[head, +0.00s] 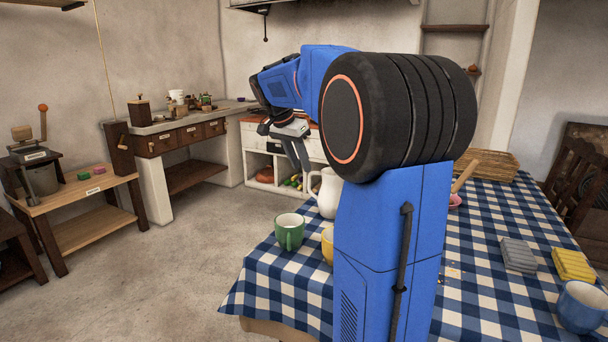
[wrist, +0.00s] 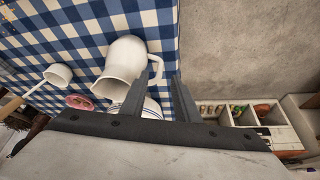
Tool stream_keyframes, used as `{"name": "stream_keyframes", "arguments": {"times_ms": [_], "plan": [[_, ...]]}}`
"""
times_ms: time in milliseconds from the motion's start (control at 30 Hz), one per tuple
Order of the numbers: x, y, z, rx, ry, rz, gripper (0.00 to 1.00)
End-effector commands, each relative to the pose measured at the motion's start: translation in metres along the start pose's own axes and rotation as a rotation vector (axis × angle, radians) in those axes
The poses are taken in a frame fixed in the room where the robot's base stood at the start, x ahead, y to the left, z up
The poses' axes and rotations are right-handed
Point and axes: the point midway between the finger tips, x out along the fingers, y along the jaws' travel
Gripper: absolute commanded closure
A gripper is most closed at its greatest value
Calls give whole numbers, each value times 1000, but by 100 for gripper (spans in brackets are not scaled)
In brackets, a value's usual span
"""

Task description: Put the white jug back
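The white jug (head: 327,193) stands on the checked table in the head view, partly hidden by my arm. In the wrist view the jug (wrist: 124,62) shows its rounded body, with its handle (wrist: 158,70) on the right side. My gripper (head: 298,152) hangs with its fingers down beyond the jug in the head view. In the wrist view my gripper (wrist: 158,80) has its two fingers apart, and the handle appears in the gap between them. I see no contact with the jug.
A green mug (head: 289,231) and a yellow mug (head: 327,245), partly hidden, stand near the table's edge. A blue mug (head: 582,306) and folded grey (head: 518,254) and yellow (head: 573,265) cloths lie right. A blue-striped bowl (wrist: 152,108) is beside the jug. Open floor (head: 190,270) lies left.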

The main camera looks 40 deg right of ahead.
Motion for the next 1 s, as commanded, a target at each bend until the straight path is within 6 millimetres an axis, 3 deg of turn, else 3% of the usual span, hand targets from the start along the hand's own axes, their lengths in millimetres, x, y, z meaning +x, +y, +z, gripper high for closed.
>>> {"name": "stream_keyframes", "arguments": {"times_ms": [233, 633, 767, 1000], "plan": [[-34, -1, 0, -1, 0, -1, 72], [-45, 3, 6, -21, -3, -7, 72], [-51, 17, 33, -113, -18, -44, 72], [-54, 65, 119, -419, -53, -166, 72]]}}
